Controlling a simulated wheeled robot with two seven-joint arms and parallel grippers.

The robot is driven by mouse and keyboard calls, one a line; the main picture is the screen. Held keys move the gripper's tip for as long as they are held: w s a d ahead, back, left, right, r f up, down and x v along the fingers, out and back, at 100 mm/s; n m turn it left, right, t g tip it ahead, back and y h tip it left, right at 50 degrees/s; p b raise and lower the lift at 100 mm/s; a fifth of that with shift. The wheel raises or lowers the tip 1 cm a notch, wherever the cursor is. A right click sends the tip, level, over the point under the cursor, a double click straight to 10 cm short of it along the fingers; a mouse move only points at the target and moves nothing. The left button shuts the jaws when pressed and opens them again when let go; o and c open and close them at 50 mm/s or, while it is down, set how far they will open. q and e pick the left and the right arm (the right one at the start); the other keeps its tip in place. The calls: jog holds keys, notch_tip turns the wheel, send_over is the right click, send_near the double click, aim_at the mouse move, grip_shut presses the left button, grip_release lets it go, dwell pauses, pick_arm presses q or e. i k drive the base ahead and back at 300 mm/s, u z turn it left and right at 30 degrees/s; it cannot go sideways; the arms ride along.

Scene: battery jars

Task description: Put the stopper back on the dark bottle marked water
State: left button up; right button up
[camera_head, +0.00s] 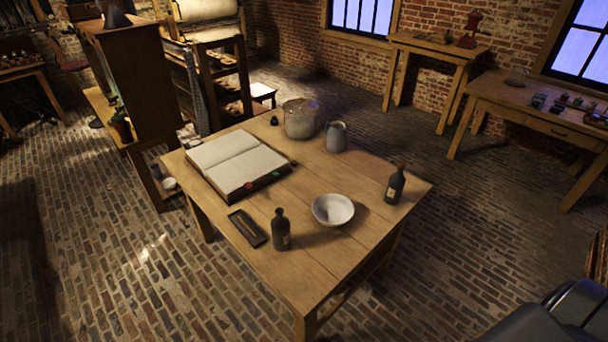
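Two dark bottles stand upright on the wooden table (330,262). One dark bottle (281,234) is near the front edge, and the other dark bottle (395,188) is near the right corner. Each carries a small pale label too small to read, so I cannot tell which is marked water. The right bottle's top looks brownish, like a cork; the front bottle's top looks dark, and I cannot tell whether it is open. I cannot make out a loose stopper for certain. A small dark object (274,120) sits at the table's far edge. Neither gripper is in view.
A white bowl (333,210) sits between the bottles. A dark tray (247,228), an open book (237,161), a glass jar (300,118) and a grey jug (336,136) share the table. Brick floor surrounds it. Side tables (540,118) stand along the right wall.

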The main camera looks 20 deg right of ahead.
aim_at(280, 225)
jog(key=z, duration=0.05)
jog(key=k, duration=0.2)
jog(key=u, duration=0.9)
jog(key=i, duration=1.5)
jog(key=z, duration=0.75)
jog(key=i, duration=0.6)
jog(key=z, duration=0.6)
